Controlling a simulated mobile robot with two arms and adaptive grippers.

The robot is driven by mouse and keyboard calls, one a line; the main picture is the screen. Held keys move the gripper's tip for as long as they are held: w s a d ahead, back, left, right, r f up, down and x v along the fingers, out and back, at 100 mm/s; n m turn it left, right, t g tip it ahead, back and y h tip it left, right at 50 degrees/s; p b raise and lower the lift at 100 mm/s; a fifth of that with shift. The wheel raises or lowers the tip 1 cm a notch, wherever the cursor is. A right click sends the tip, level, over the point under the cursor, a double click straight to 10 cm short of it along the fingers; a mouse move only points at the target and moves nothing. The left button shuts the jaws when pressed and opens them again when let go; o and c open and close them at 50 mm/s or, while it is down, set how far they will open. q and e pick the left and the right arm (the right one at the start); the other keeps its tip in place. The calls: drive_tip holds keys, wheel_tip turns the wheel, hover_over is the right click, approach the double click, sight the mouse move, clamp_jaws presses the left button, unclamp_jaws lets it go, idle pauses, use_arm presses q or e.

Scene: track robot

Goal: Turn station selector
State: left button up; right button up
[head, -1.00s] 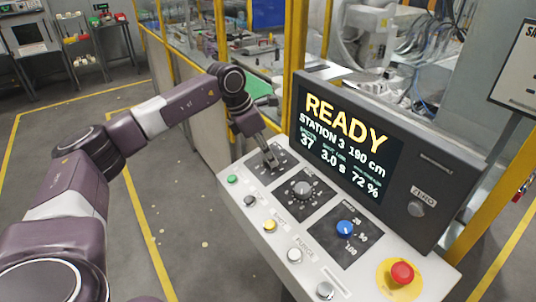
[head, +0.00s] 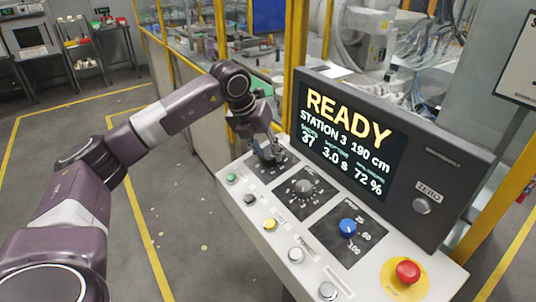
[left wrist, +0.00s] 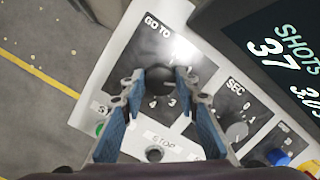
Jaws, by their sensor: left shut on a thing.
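The control console (head: 225,190) has a station selector, a dark round knob (left wrist: 160,82) on a black plate marked GO TO with numbers around it. My left gripper (head: 270,154) reaches down onto this knob at the console's far left end. In the left wrist view the blue-padded fingers (left wrist: 160,80) are shut on the knob, one on each side. The fingers hide most of the knob in the head view. The screen (head: 345,140) reads READY, STATION 3, 190 cm. My right gripper is not in view.
A grey SEC knob (head: 305,187) and a blue knob (head: 348,227) sit along the panel. Several push buttons line its front edge. A red mushroom button (head: 407,271) is at the near right end. Yellow posts and a machine cell stand behind the console.

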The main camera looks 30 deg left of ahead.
use_arm(q)
drive_tip(key=n+y+b, duration=0.1)
drive_tip(key=n, duration=0.5)
drive_tip(key=shift+r+n, duration=0.1)
drive_tip(key=shift+n, duration=0.2)
drive_tip(key=n, duration=0.6)
drive_tip(key=shift+g+y, duration=0.4)
drive_tip(key=shift+r, duration=0.1)
drive_tip(key=o, duration=1.1)
drive_tip(key=shift+o, duration=0.3)
